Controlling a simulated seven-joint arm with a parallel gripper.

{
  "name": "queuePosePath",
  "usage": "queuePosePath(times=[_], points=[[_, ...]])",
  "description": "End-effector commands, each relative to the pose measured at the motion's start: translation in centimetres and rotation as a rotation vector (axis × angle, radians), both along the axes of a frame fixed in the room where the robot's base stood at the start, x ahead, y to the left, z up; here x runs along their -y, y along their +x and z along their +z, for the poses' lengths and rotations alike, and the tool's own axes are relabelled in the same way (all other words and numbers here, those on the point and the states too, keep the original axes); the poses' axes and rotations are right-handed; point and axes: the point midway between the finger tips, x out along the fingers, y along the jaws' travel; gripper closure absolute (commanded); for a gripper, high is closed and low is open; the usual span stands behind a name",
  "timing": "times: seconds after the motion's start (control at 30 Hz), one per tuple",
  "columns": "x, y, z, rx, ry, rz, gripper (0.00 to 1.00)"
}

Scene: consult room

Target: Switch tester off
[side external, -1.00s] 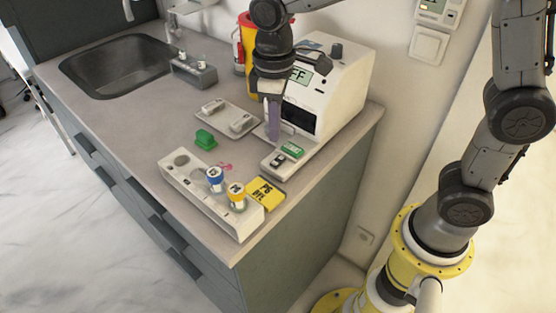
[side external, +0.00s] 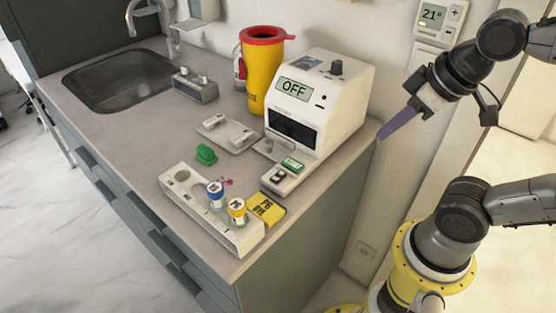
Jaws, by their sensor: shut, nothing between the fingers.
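The white tester (side external: 318,100) stands on the counter near its right end. Its display (side external: 294,89) reads OFF. A dark knob (side external: 336,67) sits on its top, and a dark opening shows in its front. In front of it is a small white base with a black rocker switch (side external: 279,177) and a green label (side external: 292,164). Which way the rocker is pressed is too small to tell. My gripper (side external: 382,136) is shut and empty, with its purple fingers together. It hangs to the right of the tester, past the counter's right edge, touching nothing.
The sink (side external: 125,85) is at left.

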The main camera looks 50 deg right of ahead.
Motion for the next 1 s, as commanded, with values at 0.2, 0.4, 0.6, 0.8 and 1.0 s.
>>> queuePosePath(times=[0.2, 0.4, 0.6, 0.8, 1.0], points=[[0.0, -0.8, -1.9, 0.001, 0.028, -0.053, 1.0], [0.0, -0.8, -1.9, 0.001, 0.03, -0.056, 1.0], [0.0, -0.9, -1.9, -0.003, 0.056, -0.104, 1.0], [0.0, -1.1, -1.1, -0.022, 0.179, -0.344, 1.0], [-0.2, 0.2, 1.2, -0.06, 0.337, -0.668, 1.0]])
